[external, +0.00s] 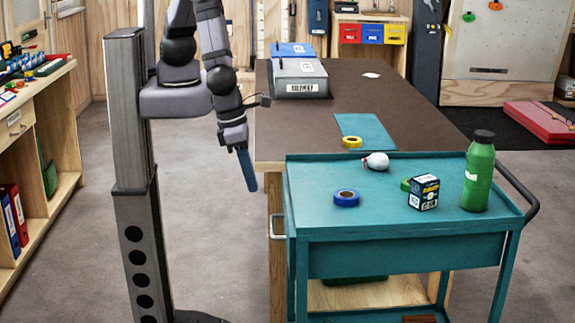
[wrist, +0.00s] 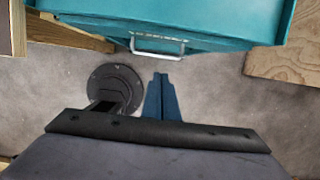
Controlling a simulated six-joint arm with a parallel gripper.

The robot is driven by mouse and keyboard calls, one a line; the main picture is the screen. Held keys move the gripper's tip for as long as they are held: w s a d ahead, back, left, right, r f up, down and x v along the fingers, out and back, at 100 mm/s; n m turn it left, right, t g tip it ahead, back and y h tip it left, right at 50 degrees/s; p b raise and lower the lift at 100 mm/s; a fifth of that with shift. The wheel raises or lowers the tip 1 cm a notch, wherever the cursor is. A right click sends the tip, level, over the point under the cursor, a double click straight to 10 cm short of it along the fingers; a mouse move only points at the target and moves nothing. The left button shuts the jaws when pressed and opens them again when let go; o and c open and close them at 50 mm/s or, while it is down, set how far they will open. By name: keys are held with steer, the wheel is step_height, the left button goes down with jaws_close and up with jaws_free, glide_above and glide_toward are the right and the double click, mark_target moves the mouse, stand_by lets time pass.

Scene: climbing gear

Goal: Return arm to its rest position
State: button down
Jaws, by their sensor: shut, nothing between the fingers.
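My gripper (external: 247,172) has blue fingers. It hangs pointing down in the external view, in the gap between my column and the left side of the teal cart (external: 400,256). In the wrist view my gripper (wrist: 162,78) shows its two fingers together, with nothing between them. The floor is below it. The fingertips are apart from the cart and from its handle (wrist: 158,46), which shows just beyond them in the wrist view.
On the cart stand a green bottle (external: 479,172), a small dark box (external: 424,193), blue tape (external: 346,198) and a white bulb-like item (external: 376,161). A brown-topped workbench (external: 400,98) stands behind. Shelves (external: 58,150) stand at the left. Floor (external: 215,235) beneath my gripper is clear.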

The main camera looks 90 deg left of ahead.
stand_by(0.3)
steer(key=s+a+r+n+g+y, duration=0.15)
steer(key=s+a+n, duration=0.25)
steer(key=a+n, duration=0.5)
steer(key=s+a+r+n+g+y, duration=0.15)
steer(key=s+a+n, duration=0.35)
steer(key=n, duration=0.8)
steer(key=w+a+r+n+h, duration=0.1)
steer(key=w+a+r+n, duration=0.3)
steer(key=a+n, duration=0.3)
steer(key=w+a+r+n+h, duration=0.2)
steer(key=w+a+r+n, duration=0.2)
steer(key=a, duration=0.6)
steer(key=shift+w+a+n, duration=0.25)
steer(key=shift+w+n, duration=1)
steer(key=shift+n, duration=0.25)
steer(key=shift+r, duration=0.1)
